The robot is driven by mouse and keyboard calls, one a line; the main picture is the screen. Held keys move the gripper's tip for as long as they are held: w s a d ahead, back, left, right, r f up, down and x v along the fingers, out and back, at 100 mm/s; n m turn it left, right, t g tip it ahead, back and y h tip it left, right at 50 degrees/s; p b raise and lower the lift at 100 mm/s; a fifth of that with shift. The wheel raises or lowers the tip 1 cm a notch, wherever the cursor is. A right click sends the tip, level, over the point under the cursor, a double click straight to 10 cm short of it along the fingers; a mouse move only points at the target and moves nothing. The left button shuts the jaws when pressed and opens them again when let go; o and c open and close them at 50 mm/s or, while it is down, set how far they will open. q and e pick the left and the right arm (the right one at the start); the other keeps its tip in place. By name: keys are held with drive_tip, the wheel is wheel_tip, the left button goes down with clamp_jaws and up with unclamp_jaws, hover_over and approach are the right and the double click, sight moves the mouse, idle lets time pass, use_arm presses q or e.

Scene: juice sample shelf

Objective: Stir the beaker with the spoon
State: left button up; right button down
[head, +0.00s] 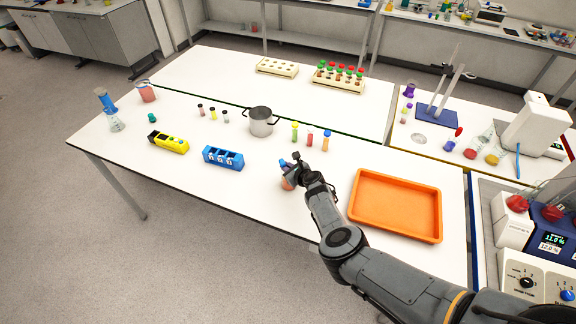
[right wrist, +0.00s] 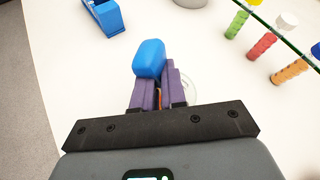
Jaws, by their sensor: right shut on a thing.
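My right gripper (head: 291,165) is shut on a blue handle, which I take to be the spoon (right wrist: 150,58); its purple fingers (right wrist: 155,92) grip it in the right wrist view. The spoon's lower part is hidden by the gripper. A beaker (head: 288,184) with orange-red contents stands on the table right under the gripper, partly covered by it. Its clear round rim (right wrist: 192,88) shows behind the fingers in the right wrist view. I cannot tell how deep the spoon reaches into it. My left gripper is not in view.
An orange tray (head: 395,238) lies right of my arm. A blue rack (head: 222,158), a yellow device (head: 168,142) and a steel pot (head: 261,128) stand nearby. Several small coloured tubes (head: 310,140) stand behind the gripper. The table's front left is clear.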

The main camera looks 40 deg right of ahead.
drive_tip(key=shift+s+d+f+b, duration=0.1)
drive_tip(key=shift+d+f+b, duration=0.1)
drive_tip(key=shift+d+b, duration=0.4)
drive_tip(key=shift+w+r, duration=0.25)
drive_tip(key=shift+w, duration=0.1)
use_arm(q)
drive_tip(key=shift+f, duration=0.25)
use_arm(e)
drive_tip(key=shift+a, duration=0.1)
use_arm(q)
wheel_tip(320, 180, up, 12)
drive_tip(key=p, duration=1.1)
use_arm(e)
wheel_tip(320, 180, up, 12)
drive_tip(key=shift+r, duration=0.2)
